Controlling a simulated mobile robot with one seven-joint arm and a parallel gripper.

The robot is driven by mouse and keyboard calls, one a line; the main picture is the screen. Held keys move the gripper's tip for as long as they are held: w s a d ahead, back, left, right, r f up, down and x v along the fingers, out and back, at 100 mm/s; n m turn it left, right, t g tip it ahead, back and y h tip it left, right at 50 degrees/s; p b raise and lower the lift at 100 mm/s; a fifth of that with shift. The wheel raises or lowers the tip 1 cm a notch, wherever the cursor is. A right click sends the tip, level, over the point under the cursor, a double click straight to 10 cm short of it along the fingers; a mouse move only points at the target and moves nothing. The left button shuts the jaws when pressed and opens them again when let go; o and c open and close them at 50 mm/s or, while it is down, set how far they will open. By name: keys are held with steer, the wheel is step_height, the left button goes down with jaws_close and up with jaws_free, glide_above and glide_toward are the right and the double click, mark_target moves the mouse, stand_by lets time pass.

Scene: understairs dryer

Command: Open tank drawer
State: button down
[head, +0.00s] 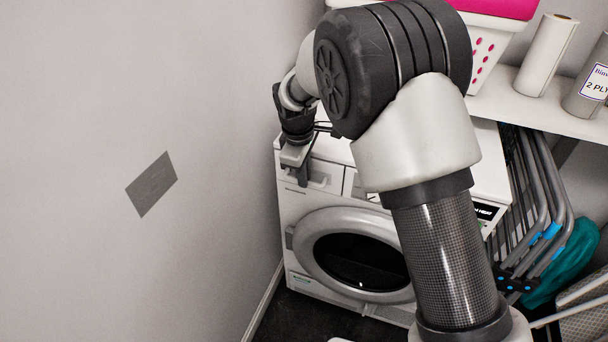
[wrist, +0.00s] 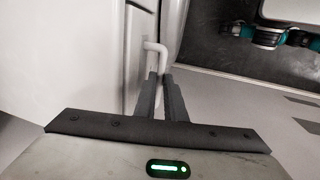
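The white dryer (head: 350,208) stands in the corner against the left wall. Its tank drawer (head: 325,177) is at the upper left of the front, partly hidden behind my gripper (head: 301,176). I see no clear gap around the drawer in the head view. In the wrist view, a slim white bent handle (wrist: 156,47) sticks out from the white front and runs down between the fingertips. My gripper (wrist: 160,76) has its fingers close together around the handle's end, and appears closed on it.
A shelf (head: 492,106) above the dryer holds a white basket (head: 484,62) and paper rolls (head: 546,55). Folded grey racks (head: 540,180) and a teal bag (head: 568,262) stand right of the dryer. The left wall (head: 200,90) is close to my gripper. Dark floor lies in front.

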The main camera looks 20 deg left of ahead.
steer(key=shift+s, duration=0.15)
steer(key=s+a, duration=0.1)
steer(key=s, duration=1.7)
steer(key=shift+s+a, duration=0.25)
steer(key=shift+s, duration=0.15)
steer(key=c, duration=1.8)
jaws_free()
steer(key=shift+r, duration=0.15)
steer(key=s+r+p, duration=0.1)
steer(key=r, duration=0.4)
steer(key=s+r+p, duration=0.1)
steer(key=r+p, duration=0.1)
steer(key=r, duration=0.4)
steer(key=s+r+p, duration=0.1)
steer(key=r, duration=0.5)
steer(key=shift+s+a, duration=0.15)
